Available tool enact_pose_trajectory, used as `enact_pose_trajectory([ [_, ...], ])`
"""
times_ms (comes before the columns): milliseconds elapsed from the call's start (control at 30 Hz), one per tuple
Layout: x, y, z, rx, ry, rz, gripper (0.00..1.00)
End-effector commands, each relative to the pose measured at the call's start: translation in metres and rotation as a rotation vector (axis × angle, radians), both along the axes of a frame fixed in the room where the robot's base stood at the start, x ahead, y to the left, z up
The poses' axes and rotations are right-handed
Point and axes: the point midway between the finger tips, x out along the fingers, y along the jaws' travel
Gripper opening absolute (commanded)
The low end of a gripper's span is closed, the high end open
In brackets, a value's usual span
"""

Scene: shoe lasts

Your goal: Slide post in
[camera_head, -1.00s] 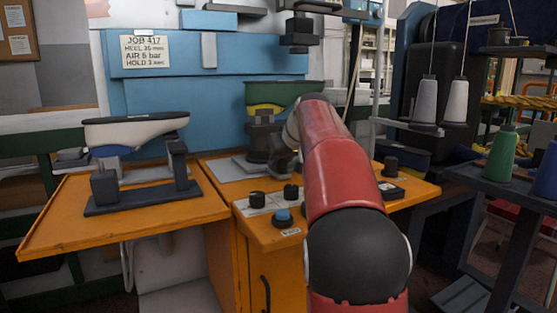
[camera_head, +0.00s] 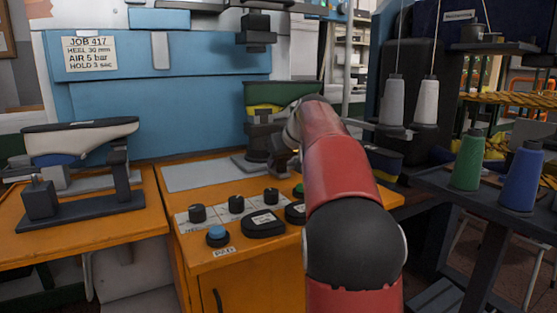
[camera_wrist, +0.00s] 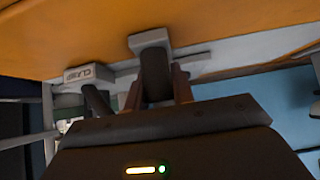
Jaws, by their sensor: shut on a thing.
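My gripper (camera_wrist: 157,92) is shut on a dark, rounded post-like piece (camera_wrist: 155,72) in the wrist view. A light grey block (camera_wrist: 150,41) shows at the far end of this piece. In the head view, a green and yellow shoe last (camera_head: 283,93) sits on a dark grey support (camera_head: 262,132) at the middle machine. My red arm reaches to just right of that support and hides the jaws. How far the held piece is seated cannot be told.
A block marked CLAMP (camera_wrist: 90,73) and a dark lever (camera_wrist: 97,100) are close beside my gripper. The orange bench (camera_head: 228,262) carries black knobs (camera_head: 236,204) and a blue button (camera_head: 217,232). Another last (camera_head: 80,137) is on a left stand. Thread cones (camera_head: 468,160) stand at right.

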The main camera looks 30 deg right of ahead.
Motion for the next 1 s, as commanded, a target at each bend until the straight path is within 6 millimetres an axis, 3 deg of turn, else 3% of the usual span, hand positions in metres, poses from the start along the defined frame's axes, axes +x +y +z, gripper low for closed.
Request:
enact_pose_trajectory([
  [33,0.0,-0.005,0.004,-0.007,-0.01,-0.012,0.0],
  [67,0.0,-0.006,0.004,-0.007,-0.01,-0.012,0.26],
  [233,0.0,-0.005,0.003,-0.007,-0.008,-0.01,0.46],
  [567,-0.003,-0.003,0.005,-0.004,-0.005,-0.007,0.46],
  [1000,-0.05,-0.006,0.052,-0.005,-0.008,-0.01,0.46],
])
